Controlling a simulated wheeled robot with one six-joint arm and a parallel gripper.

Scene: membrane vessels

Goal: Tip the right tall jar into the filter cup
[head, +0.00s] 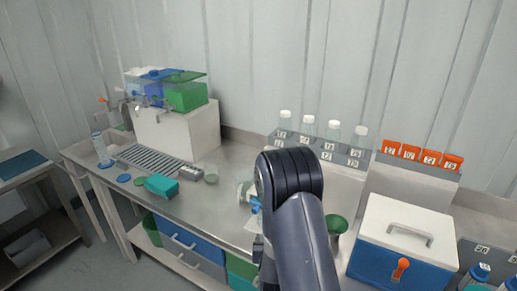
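My arm fills the middle of the head view and hides the bench behind it. My gripper is mostly or wholly behind the arm, so I cannot see its fingers or whether they hold anything. A clear vessel (244,191) shows just left of the arm, seemingly tilted, with a blue part (255,205) below it. I cannot tell whether it is the right tall jar or whether it is held. A green cup (337,224), perhaps the filter cup, stands right of the arm.
Several white-capped bottles (308,125) stand in a labelled rack behind the arm, with orange-topped holders (411,153) to the right. A blue-and-white cooler (407,243) is front right. A teal box (161,187), a small clear cup (211,177) and a grey drain rack (150,162) are left.

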